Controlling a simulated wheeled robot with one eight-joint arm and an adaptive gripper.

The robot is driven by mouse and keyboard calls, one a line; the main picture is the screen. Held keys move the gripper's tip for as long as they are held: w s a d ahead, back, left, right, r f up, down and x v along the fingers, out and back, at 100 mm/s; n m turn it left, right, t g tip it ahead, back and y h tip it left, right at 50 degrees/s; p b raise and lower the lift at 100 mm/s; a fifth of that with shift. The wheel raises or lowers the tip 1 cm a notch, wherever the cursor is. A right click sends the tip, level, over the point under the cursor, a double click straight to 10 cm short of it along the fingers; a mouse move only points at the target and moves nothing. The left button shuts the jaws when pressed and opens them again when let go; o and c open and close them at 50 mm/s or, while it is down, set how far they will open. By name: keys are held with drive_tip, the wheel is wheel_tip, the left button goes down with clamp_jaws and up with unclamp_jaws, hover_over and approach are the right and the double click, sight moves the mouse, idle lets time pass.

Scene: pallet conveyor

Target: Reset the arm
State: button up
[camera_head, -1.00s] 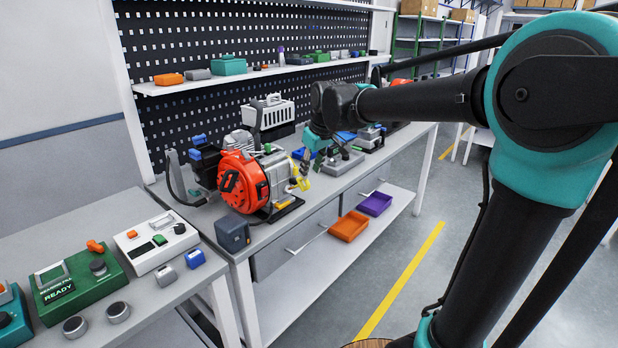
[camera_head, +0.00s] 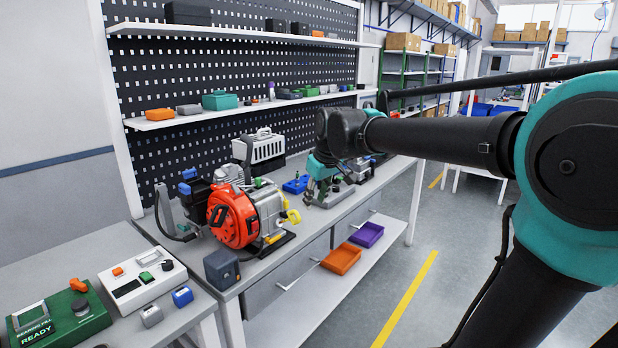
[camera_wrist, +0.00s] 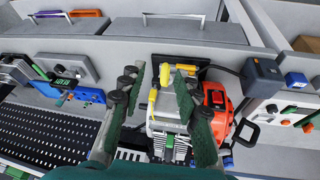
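My gripper (camera_head: 318,190) hangs at the end of my black and teal arm, over the workbench just right of the red engine (camera_head: 235,216) in the head view. In the wrist view my gripper (camera_wrist: 164,76) has its two green-padded fingers spread wide apart with nothing held between them. The engine's yellow parts and grey body (camera_wrist: 166,108) show beyond and between the fingers, and its red cover (camera_wrist: 216,98) lies to their right. I cannot tell the exact gap between fingers and engine.
A dark grey box (camera_head: 222,268) stands at the bench's near corner. Orange (camera_head: 341,259) and purple (camera_head: 367,235) bins sit on the lower shelf. A green READY control box (camera_head: 58,318) is at lower left. The floor on the right is open.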

drive_tip(key=s+d+f+m+h, duration=0.1)
drive_tip(key=s+d+f+m, duration=0.3)
drive_tip(key=s+d+f, duration=0.5)
drive_tip(key=s+d+f+m+h, duration=0.1)
drive_tip(key=s+d+f+m, duration=0.2)
drive_tip(key=s+d+f, duration=0.6)
wheel_tip(320, 180, down, 7)
drive_tip(key=shift+s+r+m, duration=0.1)
drive_tip(key=shift+s+m, duration=0.3)
drive_tip(key=shift+s, duration=0.4)
